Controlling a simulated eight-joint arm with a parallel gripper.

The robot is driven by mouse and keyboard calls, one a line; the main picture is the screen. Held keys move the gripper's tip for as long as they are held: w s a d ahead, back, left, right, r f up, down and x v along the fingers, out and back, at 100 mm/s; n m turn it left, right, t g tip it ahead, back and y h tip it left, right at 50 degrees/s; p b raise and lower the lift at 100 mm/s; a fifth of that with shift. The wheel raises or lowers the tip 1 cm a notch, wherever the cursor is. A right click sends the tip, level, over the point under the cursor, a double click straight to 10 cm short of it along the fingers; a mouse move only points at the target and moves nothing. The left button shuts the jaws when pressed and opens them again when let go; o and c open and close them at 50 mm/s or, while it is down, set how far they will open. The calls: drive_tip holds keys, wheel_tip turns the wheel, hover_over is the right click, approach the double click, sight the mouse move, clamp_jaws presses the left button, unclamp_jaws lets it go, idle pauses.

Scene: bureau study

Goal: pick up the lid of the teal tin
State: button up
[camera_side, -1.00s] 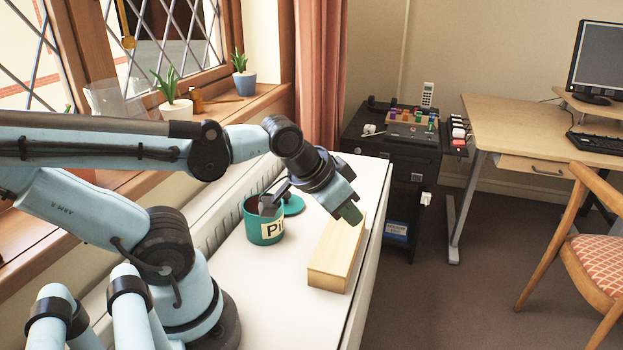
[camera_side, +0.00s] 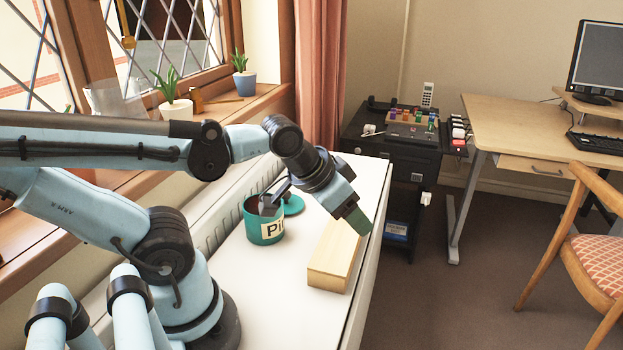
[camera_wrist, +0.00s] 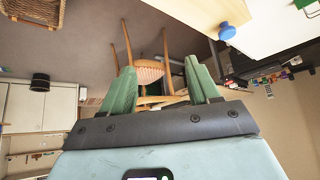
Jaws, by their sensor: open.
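The teal tin (camera_side: 265,229) stands on the white ledge, with a pale label facing the side camera. A dark part of my wrist overlaps its top in that view. The teal lid (camera_side: 293,204) is beside the tin, just behind it to the right, partly hidden by my wrist. My gripper (camera_side: 358,220) is to the right of both, above the far end of the wooden block, with its fingers pointing down and right. In the wrist view my gripper (camera_wrist: 163,85) shows two green fingers wide apart, with nothing held between them.
A pale wooden block (camera_side: 335,258) lies on the white ledge (camera_side: 285,285) right of the tin. Potted plants (camera_side: 176,108) stand on the windowsill. A black cabinet (camera_side: 392,150) is beyond the ledge. The wrist view shows a chair (camera_wrist: 150,72) and a blue knob-like thing (camera_wrist: 227,31).

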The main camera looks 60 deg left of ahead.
drive_tip(key=w+a+r+g+y, duration=0.15)
drive_tip(key=a+g, duration=0.25)
drive_tip(key=a, duration=0.9)
drive_tip(key=g+h, duration=0.2)
drive_tip(key=g, duration=0.1)
hover_over(286, 200)
drive_tip(key=a, duration=0.1)
drive_tip(key=f, duration=0.1)
drive_tip(key=shift+y, duration=0.25)
wheel_tip(286, 200, down, 12)
drive_tip(key=shift+w+a+r, duration=0.15)
drive_tip(key=shift+c, duration=0.2)
clamp_jaws()
drive_tip(key=shift+r, duration=0.1)
